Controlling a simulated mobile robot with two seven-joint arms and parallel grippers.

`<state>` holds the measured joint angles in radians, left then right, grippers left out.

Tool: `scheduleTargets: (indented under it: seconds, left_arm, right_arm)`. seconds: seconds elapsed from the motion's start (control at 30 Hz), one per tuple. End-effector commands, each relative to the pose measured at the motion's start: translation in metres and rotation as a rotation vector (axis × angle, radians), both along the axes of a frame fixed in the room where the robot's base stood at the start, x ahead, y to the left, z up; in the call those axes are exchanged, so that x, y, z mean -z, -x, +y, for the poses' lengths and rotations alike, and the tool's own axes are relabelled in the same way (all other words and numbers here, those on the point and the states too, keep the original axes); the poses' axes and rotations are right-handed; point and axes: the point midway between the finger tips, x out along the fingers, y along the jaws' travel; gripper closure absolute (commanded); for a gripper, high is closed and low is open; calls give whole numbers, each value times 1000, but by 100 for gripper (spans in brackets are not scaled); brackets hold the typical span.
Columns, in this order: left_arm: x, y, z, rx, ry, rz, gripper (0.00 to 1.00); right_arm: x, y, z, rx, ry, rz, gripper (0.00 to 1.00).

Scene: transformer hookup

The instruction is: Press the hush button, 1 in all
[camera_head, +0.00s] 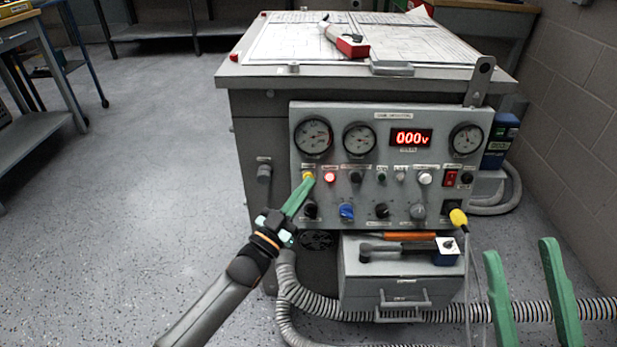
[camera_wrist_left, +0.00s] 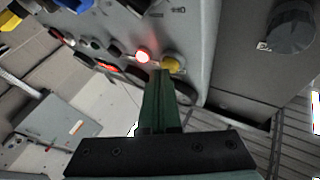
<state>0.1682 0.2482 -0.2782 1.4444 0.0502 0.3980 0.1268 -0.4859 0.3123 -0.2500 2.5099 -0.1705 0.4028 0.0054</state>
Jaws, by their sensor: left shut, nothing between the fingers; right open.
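The control panel (camera_head: 335,215) on the front of the grey cabinet carries a row of small buttons and lamps. A yellow button (camera_head: 308,175) is at the left of that row; it also shows in the left wrist view (camera_wrist_left: 174,65). I cannot read its label, so I cannot confirm that it is the hush button. My left gripper (camera_head: 305,184) is shut and empty, its green fingertips at the yellow button. In the left wrist view the fingertips (camera_wrist_left: 161,73) overlap its lower edge; contact is unclear. My right gripper (camera_head: 520,249) is open and empty at lower right.
A lit red lamp (camera_head: 330,177) is just right of the yellow button. The display (camera_head: 411,138) reads 000. A yellow-ended plug (camera_head: 458,218) hangs at the panel's lower right. A drawer box (camera_head: 362,280) and ribbed hose (camera_head: 330,304) lie below.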

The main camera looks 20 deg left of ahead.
Motion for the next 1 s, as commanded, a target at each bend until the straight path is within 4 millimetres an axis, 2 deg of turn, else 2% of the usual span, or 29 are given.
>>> scheduleTargets:
  seconds: [0.2, 0.63, 1.0]
  left_arm:
    - [-3, 11, -3, -1, 1, 2, 100]
    - [-4, 17, -5, 0, 1, 1, 100]
    - [-12, 51, -15, 0, 1, 3, 100]
  right_arm:
    - [-12, 0, 0, 0, 0, 0, 50]
    - [-17, 0, 0, 0, 0, 0, 50]
    - [-45, 0, 0, 0, 0, 0, 50]
